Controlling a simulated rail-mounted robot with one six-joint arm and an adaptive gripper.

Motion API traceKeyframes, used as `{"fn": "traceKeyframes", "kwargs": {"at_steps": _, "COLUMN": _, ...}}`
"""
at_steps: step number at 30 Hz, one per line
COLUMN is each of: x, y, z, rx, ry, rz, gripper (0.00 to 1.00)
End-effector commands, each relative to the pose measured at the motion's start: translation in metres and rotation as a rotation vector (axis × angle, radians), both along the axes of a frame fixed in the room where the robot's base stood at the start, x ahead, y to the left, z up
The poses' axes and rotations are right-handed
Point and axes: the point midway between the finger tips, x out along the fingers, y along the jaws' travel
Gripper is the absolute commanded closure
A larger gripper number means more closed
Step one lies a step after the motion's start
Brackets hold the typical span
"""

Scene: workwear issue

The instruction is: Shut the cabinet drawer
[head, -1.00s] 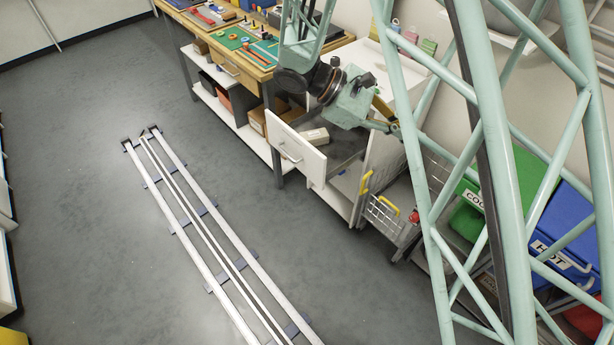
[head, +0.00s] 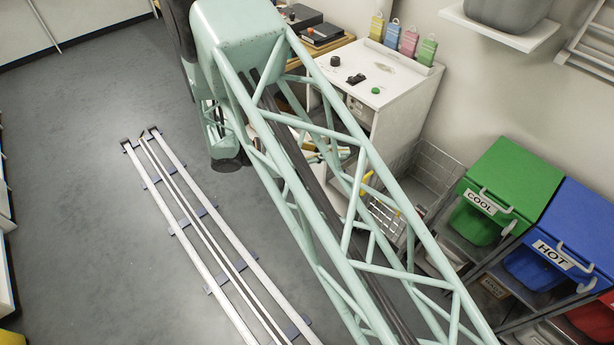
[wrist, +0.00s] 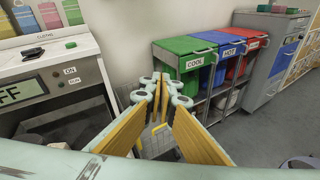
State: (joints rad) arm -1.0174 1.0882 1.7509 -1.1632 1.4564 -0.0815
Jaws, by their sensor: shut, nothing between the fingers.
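The white cabinet (head: 388,84) stands behind my arm in the head view, with knobs on its top. I cannot make out contact with the drawer.
A wire basket trolley (head: 384,216) stands right of the cabinet. Green (head: 512,178), blue (head: 568,222) and red bins are further right. Floor rails (head: 205,225) run along the left, with open floor beside them. Several coloured containers (head: 408,42) stand behind the cabinet top.

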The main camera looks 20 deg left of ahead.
Motion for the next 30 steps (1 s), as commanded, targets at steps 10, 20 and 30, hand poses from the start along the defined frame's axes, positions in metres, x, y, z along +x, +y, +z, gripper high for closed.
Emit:
{"fn": "traceKeyframes", "kwargs": {"at_steps": 10, "x": -0.021, "y": 0.061, "z": -0.063, "rx": -0.103, "ry": -0.007, "rz": 0.157, "gripper": 1.0}}
{"fn": "traceKeyframes", "kwargs": {"at_steps": 20, "x": -0.05, "y": 0.113, "z": -0.124, "rx": -0.196, "ry": -0.022, "rz": 0.309, "gripper": 1.0}}
{"fn": "traceKeyframes", "kwargs": {"at_steps": 30, "x": -0.084, "y": 0.156, "z": -0.181, "rx": -0.278, "ry": -0.043, "rz": 0.449, "gripper": 1.0}}
